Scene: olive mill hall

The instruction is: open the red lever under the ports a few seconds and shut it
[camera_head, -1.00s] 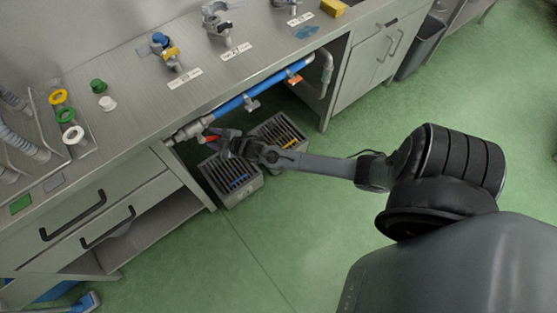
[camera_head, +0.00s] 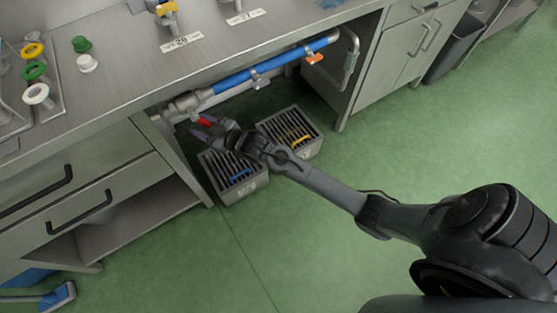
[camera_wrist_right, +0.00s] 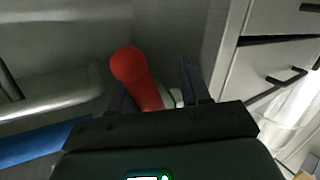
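The red lever (camera_head: 205,121) sits under the bench at the left end of the blue pipe, by a grey metal fitting (camera_head: 182,108). My right gripper (camera_head: 203,129) is at the lever, its fingers pointing toward the fitting. In the right wrist view the lever (camera_wrist_right: 136,76) stands up with its rounded end toward the camera, between the two spread fingers of the right gripper (camera_wrist_right: 155,92). It looks nearer the left finger; I cannot tell whether they touch. My left gripper is not in view.
The blue pipe (camera_head: 265,68) runs right under the bench edge, with an orange-handled valve (camera_head: 314,58). Two slatted grey boxes, one with a blue mark (camera_head: 250,190) and one with a yellow mark (camera_head: 310,150), stand on the floor below. A drawer cabinet (camera_head: 85,185) is left.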

